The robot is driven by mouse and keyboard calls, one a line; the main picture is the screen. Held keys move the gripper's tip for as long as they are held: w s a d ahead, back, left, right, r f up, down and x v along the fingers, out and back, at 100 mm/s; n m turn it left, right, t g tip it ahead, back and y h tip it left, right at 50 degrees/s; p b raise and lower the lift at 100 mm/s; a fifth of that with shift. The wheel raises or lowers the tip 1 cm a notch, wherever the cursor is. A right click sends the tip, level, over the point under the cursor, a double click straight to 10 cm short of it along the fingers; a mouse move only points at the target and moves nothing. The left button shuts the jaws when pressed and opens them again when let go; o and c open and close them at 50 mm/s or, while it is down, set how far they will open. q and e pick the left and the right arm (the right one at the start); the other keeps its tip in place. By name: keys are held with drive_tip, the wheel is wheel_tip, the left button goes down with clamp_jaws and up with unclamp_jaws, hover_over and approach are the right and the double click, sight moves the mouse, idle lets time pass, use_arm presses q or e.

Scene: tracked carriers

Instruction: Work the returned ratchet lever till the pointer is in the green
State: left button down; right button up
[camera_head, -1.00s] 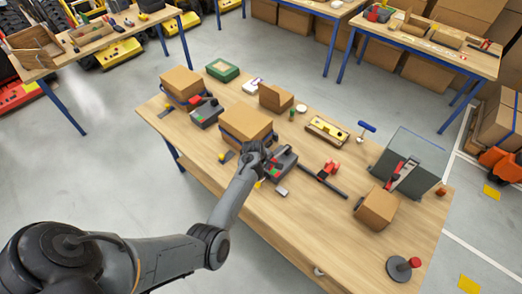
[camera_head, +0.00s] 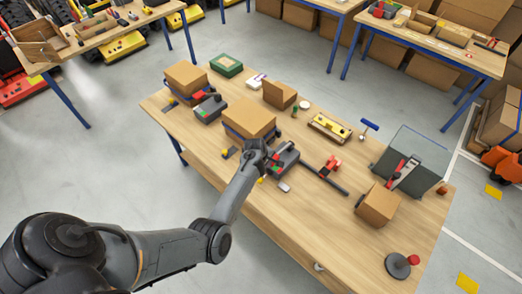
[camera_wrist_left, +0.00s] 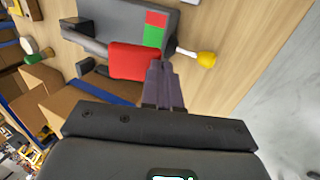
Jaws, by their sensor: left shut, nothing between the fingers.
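My left gripper (camera_head: 266,158) is at the near right of the strapped cardboard box (camera_head: 249,117), by a grey ratchet unit (camera_head: 287,157). In the left wrist view the gripper's fingers (camera_wrist_left: 159,68) are shut with nothing between them. Their tips are right by the near edge of a red lever grip (camera_wrist_left: 134,60); I cannot tell whether they touch it. The ratchet unit's grey housing (camera_wrist_left: 118,18) has a red field (camera_wrist_left: 157,18) and a green field (camera_wrist_left: 152,37). I cannot make out the pointer. My right gripper is not in view.
A yellow knob (camera_wrist_left: 206,59) on a pale stem sticks out beside the unit. A second strapped box (camera_head: 186,77) with a unit (camera_head: 209,108) stands further back. A black bar with a red clamp (camera_head: 331,163) lies to the right.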

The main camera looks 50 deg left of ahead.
use_arm(q)
drive_tip(key=p+v, duration=0.3)
drive_tip(key=v, duration=1)
drive_tip(key=shift+s, duration=0.4)
drive_tip(key=shift+d+r, duration=0.1)
drive_tip(key=shift+d, duration=0.1)
